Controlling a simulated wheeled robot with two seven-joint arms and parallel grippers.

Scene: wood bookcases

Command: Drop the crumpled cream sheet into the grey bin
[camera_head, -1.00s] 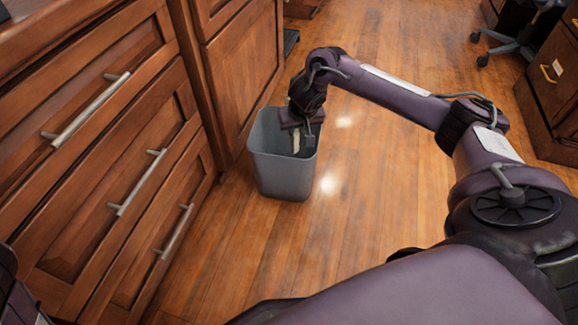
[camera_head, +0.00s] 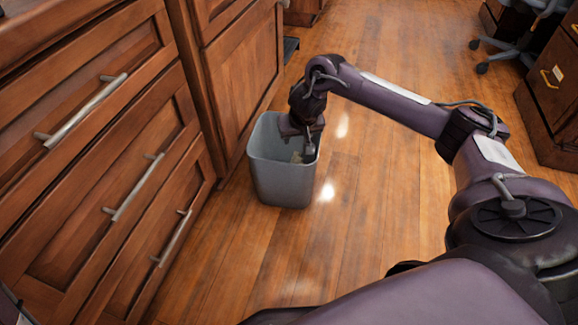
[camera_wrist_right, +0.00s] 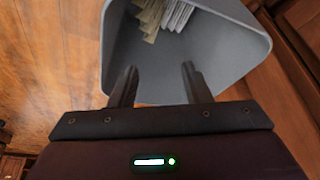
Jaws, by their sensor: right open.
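The grey bin (camera_head: 283,185) stands on the floor beside the wooden drawers, and its rim and inside wall fill the upper part of the right wrist view (camera_wrist_right: 225,65). My right gripper (camera_head: 304,150) is over the bin's mouth, its fingers (camera_wrist_right: 157,75) apart with nothing between them. The crumpled cream sheet (camera_wrist_right: 150,17) lies inside the bin, beyond the fingertips and apart from them. My left gripper is out of view.
Other pale folded paper (camera_wrist_right: 177,14) lies beside the cream sheet in the bin. Wooden drawers (camera_head: 105,170) with metal handles rise close on the left. A cabinet (camera_head: 552,100) and an office chair (camera_head: 510,45) are at right. The floor (camera_head: 370,230) around the bin is mostly clear.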

